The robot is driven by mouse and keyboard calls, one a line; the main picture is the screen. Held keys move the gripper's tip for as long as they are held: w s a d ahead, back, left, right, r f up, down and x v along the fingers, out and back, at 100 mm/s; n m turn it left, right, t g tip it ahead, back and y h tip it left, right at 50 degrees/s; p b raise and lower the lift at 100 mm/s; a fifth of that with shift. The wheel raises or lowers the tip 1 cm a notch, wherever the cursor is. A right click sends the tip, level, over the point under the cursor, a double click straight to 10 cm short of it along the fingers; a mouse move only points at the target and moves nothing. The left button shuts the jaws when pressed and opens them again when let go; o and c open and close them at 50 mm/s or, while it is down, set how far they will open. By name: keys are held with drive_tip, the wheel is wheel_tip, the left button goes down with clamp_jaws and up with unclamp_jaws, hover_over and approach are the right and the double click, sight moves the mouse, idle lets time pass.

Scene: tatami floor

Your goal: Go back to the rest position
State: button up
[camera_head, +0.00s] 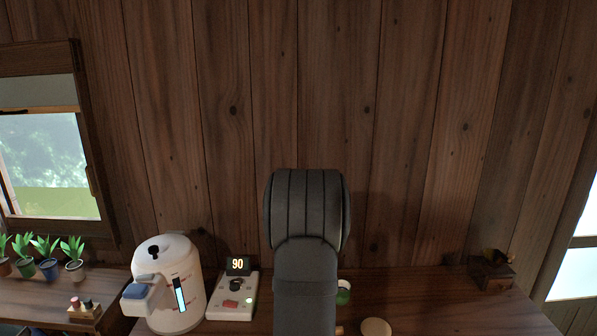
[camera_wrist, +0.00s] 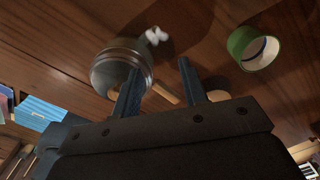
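My gripper (camera_wrist: 161,64) shows in the wrist view, with its two blue fingers spread apart. It is open, and I see nothing clamped between the fingertips. A light wooden stick (camera_wrist: 166,94) shows behind the gap between the fingers, seemingly on the table. In the head view my dark arm rises in front of the plank wall, and the gripper itself is hidden there.
A glass jar (camera_wrist: 118,65) appears close beside the left finger. A green cup (camera_wrist: 252,48) and a blue box (camera_wrist: 40,112) lie farther out. A white electric pot (camera_head: 172,290), a control panel (camera_head: 233,297) reading 90 and a round lid-like disc (camera_head: 376,327) are on the table.

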drive_tip(key=w+a+f+m, duration=0.1)
drive_tip(key=w+a+m, duration=0.3)
drive_tip(key=a, duration=0.8)
drive_tip(key=shift+w+a+f+m, duration=0.2)
drive_tip(key=shift+w+f+m, duration=0.1)
drive_tip(key=shift+w, duration=0.35)
